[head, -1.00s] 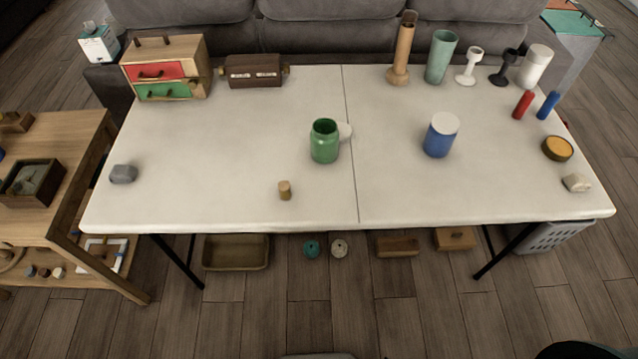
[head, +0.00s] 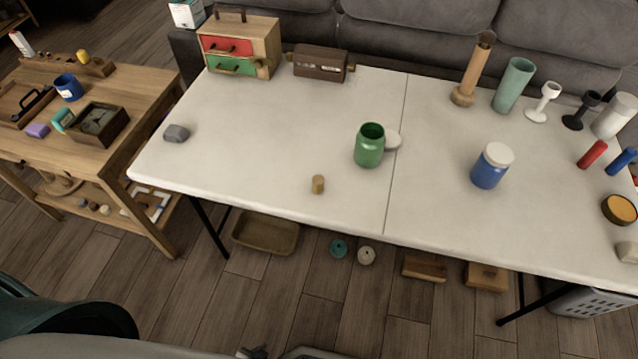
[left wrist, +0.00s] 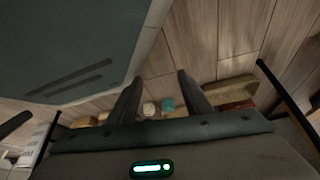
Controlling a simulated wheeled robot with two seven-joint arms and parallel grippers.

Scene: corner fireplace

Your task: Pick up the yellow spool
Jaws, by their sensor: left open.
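No spool that is clearly yellow can be made out. A small yellow object (head: 82,57) stands on the wooden side table at the far left; its shape is too small to tell. On the floor under the white table lie a teal spool (head: 338,249) and a cream spool (head: 366,256). They also show between my fingers in the left wrist view, teal (left wrist: 168,105) and cream (left wrist: 149,109), well beyond the tips. My left gripper (left wrist: 156,82) is open and empty; only a bit of it shows at the head view's bottom edge (head: 252,352). My right gripper is not seen.
The white folding table (head: 270,130) holds a green jar (head: 369,147), a blue jar (head: 490,168), a cork-like piece (head: 318,184) and a drawer box (head: 240,45). The side table (head: 130,100) bears a blue mug (head: 68,88). A tray (head: 265,234) lies on the floor. Front floor is clear.

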